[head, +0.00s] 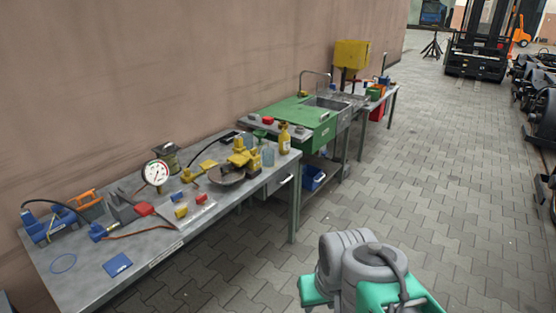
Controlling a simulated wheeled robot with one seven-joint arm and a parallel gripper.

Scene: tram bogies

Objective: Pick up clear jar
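A small clear, bluish jar (268,156) stands upright near the right end of the grey metal workbench (170,247). It is just left of an amber bottle (284,138) and right of a yellow valve fitting (240,156). Another pale, see-through shape (251,141) shows behind it, partly hidden by the yellow fitting; I cannot tell if it is also a jar. My gripper is not in view.
A dark round dish (228,175), a pressure gauge (156,173), a blue vise-like tool (50,223) and small coloured parts crowd the bench. A green cabinet with a sink (300,115) stands beyond. The paved floor (410,190) to the right is open; a forklift (478,45) stands far back.

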